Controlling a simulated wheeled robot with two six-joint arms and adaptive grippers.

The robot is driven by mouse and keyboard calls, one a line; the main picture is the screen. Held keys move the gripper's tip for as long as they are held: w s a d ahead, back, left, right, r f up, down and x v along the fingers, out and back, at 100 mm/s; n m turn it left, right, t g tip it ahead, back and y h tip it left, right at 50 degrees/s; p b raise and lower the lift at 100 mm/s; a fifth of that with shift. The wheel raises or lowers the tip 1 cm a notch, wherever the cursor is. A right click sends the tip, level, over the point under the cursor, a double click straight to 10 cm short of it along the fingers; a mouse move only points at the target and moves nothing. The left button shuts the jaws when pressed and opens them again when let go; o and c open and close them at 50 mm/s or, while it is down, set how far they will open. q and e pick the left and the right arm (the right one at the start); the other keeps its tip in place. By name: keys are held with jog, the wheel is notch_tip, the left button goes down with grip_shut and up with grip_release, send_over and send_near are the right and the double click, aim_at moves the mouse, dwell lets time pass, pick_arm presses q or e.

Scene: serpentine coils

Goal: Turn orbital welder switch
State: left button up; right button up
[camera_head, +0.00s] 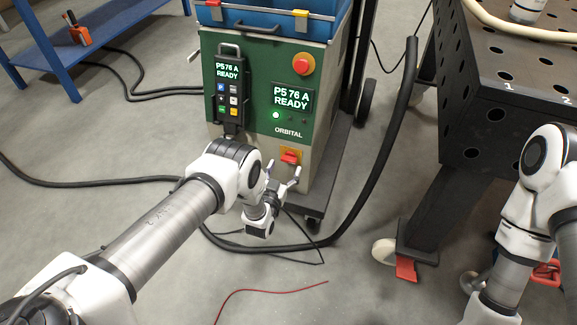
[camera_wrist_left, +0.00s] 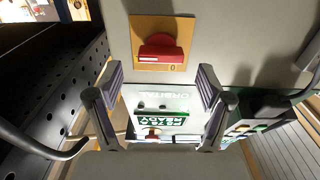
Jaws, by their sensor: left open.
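The orbital welder (camera_head: 318,110) is a green and grey cabinet, its display reading "P5 76 A READY" with a green light lit. Its switch is a red handle (camera_head: 290,157) on a yellow-orange plate low on the front. In the left wrist view the red handle (camera_wrist_left: 161,49) lies crosswise on its plate, near a "0" mark. My left gripper (camera_head: 283,174) is open just in front of the switch. In the left wrist view its fingers (camera_wrist_left: 160,82) stand apart with nothing between them; the handle appears beyond the tips. My right arm is at the right edge; its gripper is not visible.
A pendant (camera_head: 230,92) hangs on the welder's front left, and a red stop button (camera_head: 303,64) is at upper right. A thick black hose (camera_head: 385,150) loops beside the cart. A perforated dark table (camera_head: 480,110) stands right. A blue shelf (camera_head: 60,60) stands left.

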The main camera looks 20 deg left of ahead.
aim_at(288, 161)
pick_arm(q)
jog(key=w, duration=0.2)
jog(key=shift+w+f+b, duration=0.15)
jog(key=shift+w+b, duration=0.25)
jog(key=shift+w, duration=0.3)
jog(key=c, duration=1.2)
jog(key=shift+o, duration=0.2)
